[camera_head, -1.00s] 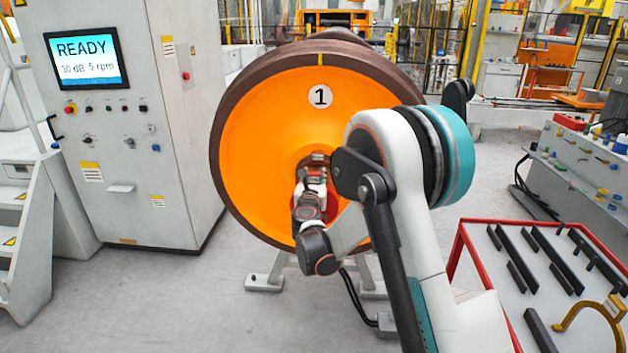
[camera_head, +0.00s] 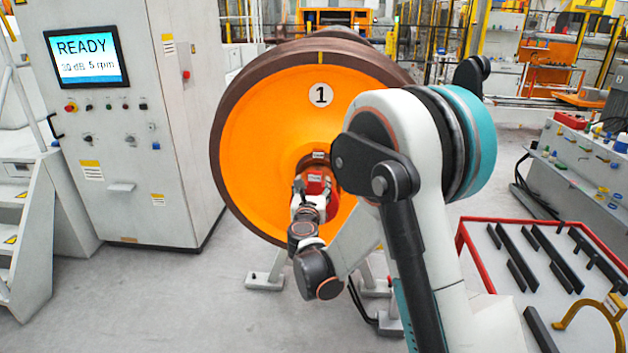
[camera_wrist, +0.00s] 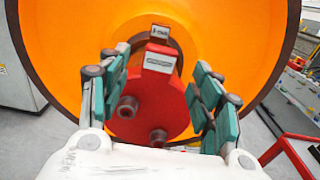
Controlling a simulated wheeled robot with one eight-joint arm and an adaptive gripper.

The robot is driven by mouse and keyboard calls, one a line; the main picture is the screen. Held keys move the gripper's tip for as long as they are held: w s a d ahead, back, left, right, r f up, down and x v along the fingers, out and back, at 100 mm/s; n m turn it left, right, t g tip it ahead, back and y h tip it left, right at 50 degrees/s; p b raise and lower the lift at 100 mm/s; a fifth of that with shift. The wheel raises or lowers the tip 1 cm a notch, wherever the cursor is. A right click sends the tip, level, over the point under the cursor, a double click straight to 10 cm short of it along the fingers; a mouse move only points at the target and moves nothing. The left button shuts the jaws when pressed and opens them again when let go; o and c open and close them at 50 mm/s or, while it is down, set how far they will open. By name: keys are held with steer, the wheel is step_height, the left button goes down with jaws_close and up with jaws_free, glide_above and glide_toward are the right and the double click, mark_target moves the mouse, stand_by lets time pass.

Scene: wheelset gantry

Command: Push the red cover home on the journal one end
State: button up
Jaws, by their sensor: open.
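The red cover (camera_wrist: 160,98) is a round red piece with a labelled block on top and dark round knobs on its face. It sits at the hub of the orange wheel marked 1 (camera_head: 250,130), at the journal end. In the head view the cover (camera_head: 318,182) is partly hidden by my gripper (camera_head: 312,190). In the wrist view my gripper (camera_wrist: 165,105) is open, its green-padded fingers apart on either side of the cover's face. I cannot tell whether the fingers touch it. The journal itself is mostly hidden behind the cover.
A control cabinet (camera_head: 150,200) with a READY screen stands at left. A red-edged table (camera_head: 480,270) with dark bars and a yellow hook-shaped part (camera_head: 592,315) is at lower right. Wheel stand feet (camera_head: 265,281) rest on the floor. Grey floor in front is clear.

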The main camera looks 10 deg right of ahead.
steer(key=v, duration=0.5)
steer(key=shift+r, duration=0.1)
stand_by(0.3)
steer(key=s+a+r+n+y, duration=0.3)
steer(key=s+r+n+y, duration=0.3)
steer(key=n, duration=0.5)
steer(key=s+a+r+n+y, duration=0.35)
steer(key=r+n, duration=0.45)
steer(key=n, duration=0.3)
steer(key=s+d+f+n+g+h, duration=0.1)
steer(key=s+d+f+n+g, duration=0.2)
steer(key=s+n, duration=0.3)
steer(key=s+d+f+n+g+h, duration=0.1)
steer(key=s+d+f+n+g, duration=0.2)
steer(key=s, duration=1)
steer(key=s+d+f+n+g+h, duration=0.2)
steer(key=s+d+f+n+g, duration=0.1)
steer(key=s+f+n, duration=0.3)
steer(key=s+n+g, duration=0.1)
steer(key=s+n, duration=0.1)
steer(key=s, duration=0.2)
steer(key=shift+s+f+n, duration=0.15)
steer(key=shift+f+n, duration=0.15)
steer(key=shift+f, duration=0.05)
steer(key=shift+d, duration=0.1)
